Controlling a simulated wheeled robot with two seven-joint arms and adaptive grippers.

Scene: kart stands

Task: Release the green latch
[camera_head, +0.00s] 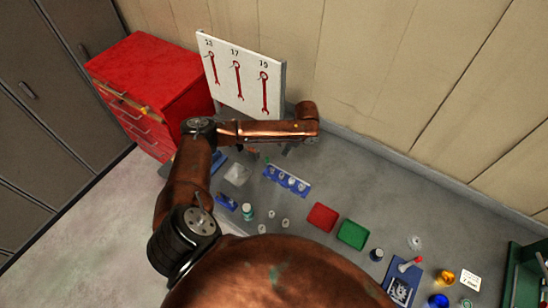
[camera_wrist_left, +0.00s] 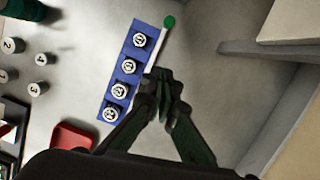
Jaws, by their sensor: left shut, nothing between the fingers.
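The green latch is a thin white bar with a round green knob (camera_wrist_left: 169,22) at its end. It lies along the side of a blue rack (camera_wrist_left: 131,59) that holds several round numbered pieces. The rack also shows in the head view (camera_head: 287,180), below my left forearm. My left gripper (camera_wrist_left: 161,78) is shut and empty. In the wrist view its fingertips appear beside the lower part of the white bar, away from the green knob. I cannot tell whether they touch the bar. My right gripper is in neither view.
Loose numbered pieces (camera_wrist_left: 38,88) stand left of the rack in the wrist view. Red (camera_head: 322,217) and green (camera_head: 353,234) trays lie to the right in the head view. A white wrench board (camera_head: 246,97) and a red drawer cabinet (camera_head: 160,75) stand behind the arm.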

